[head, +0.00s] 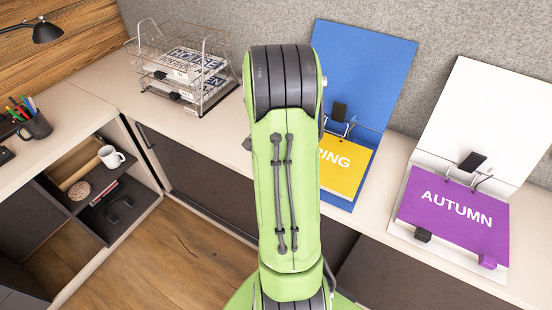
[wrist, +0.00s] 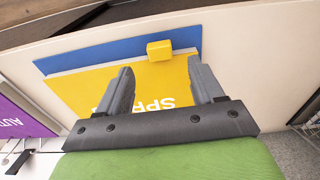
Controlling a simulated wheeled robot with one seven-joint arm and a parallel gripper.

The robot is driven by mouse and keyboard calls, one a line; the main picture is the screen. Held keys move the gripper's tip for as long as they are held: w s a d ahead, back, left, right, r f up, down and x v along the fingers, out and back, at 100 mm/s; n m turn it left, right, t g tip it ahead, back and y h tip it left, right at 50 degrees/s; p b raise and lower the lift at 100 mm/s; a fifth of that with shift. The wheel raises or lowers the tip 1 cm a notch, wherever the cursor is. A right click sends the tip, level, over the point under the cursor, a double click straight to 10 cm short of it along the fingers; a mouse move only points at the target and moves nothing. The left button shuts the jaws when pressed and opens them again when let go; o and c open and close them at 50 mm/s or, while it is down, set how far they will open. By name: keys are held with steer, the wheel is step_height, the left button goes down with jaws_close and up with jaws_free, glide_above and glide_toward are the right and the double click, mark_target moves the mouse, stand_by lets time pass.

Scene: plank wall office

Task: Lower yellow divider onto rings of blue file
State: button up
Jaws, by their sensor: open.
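The blue file (head: 364,65) stands open on the counter, its lid leaning on the grey partition. The yellow divider (head: 344,172), partly lettered "RING", lies over its lower cover, below the metal rings (head: 340,126); my arm hides its left part. In the wrist view the yellow divider (wrist: 150,82) lies flat over the blue file (wrist: 72,54), with a yellow block (wrist: 159,50) at its edge. My gripper (wrist: 160,62) is open, fingers spread above the divider on either side of the block, apart from it. The rings are not visible in the wrist view.
A white file (head: 490,100) with a purple "AUTUMN" divider (head: 455,211) lies open at right. A wire tray (head: 208,88) with papers stands at left. A mug (head: 111,156) sits on a shelf below. The counter front edge is close to the files.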

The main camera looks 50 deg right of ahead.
step_height(320, 180, up, 10)
steer(key=p, duration=0.2)
steer(key=shift+a+p, duration=0.3)
steer(key=shift+a, duration=0.05)
steer(key=shift+r, duration=0.1)
